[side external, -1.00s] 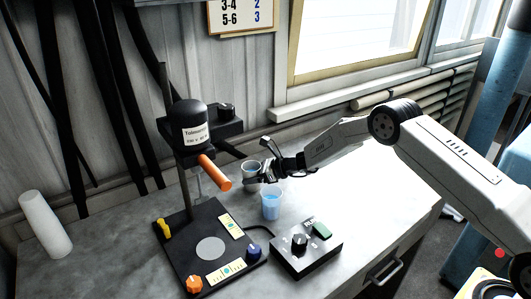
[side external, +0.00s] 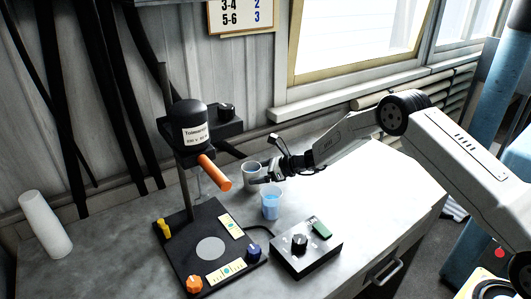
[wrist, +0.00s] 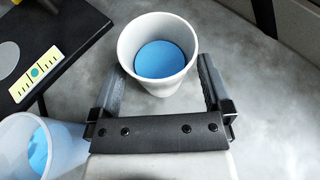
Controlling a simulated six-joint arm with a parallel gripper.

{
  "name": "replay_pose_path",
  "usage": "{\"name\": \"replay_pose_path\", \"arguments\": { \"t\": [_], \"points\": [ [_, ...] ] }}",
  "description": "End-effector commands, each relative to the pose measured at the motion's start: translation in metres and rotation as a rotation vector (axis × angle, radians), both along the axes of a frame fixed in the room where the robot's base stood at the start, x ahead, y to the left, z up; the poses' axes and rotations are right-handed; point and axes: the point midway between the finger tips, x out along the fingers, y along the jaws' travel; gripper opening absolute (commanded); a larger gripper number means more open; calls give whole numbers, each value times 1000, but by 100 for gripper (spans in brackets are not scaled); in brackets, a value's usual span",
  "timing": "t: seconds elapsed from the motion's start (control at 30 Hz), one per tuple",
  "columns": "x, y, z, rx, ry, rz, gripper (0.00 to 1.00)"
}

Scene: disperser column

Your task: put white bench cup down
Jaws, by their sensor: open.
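The white bench cup (wrist: 191,62) stands upright on the bench in the wrist view, with blue liquid in it. In the side view the cup (side external: 251,178) is behind the column's base plate, partly hidden by my gripper. My gripper (wrist: 160,78) is open. Its two fingers lie on either side of the cup's near part, with a visible gap at each side. In the side view my gripper (side external: 268,177) is just right of the cup.
A translucent cup with blue liquid (side external: 271,207) stands close in front of my gripper; it shows at the wrist view's lower left (wrist: 22,150). The disperser column (side external: 192,128) with its orange handle (side external: 215,172) is left of the cup. A control box (side external: 306,248) sits in front.

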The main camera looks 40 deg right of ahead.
Motion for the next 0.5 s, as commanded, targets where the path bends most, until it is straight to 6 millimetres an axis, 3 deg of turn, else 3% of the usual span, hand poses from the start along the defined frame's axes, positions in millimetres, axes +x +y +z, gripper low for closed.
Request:
{"name": "replay_pose_path", "arguments": {
  "t": [0.5],
  "points": [
    [-46,-45,28,0,-2,-1,100]
  ]
}}
